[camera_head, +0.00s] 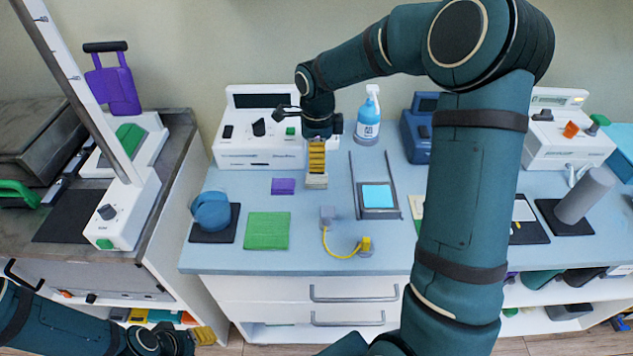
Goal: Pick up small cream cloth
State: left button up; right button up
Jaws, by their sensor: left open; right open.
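A small cream piece (416,206), which looks like the cream cloth, lies on the blue-grey counter (300,262). My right arm hides its right part. My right gripper (316,183), with yellow finger pads, is open and points down over the back of the counter. It is to the left of the cream piece and apart from it. I cannot see anything between its fingers. My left gripper (205,336) is open at the lower left, in front of the cabinet and below the counter top.
A framed tray with a cyan pad (377,196) stands between my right gripper and the cream piece. A spray bottle (368,118) stands behind.

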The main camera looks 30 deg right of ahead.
aim_at(317, 177)
jog(key=f+b, duration=0.2)
jog(key=f, duration=0.7)
jog(key=shift+w, duration=0.2)
jog(key=c, duration=1.1)
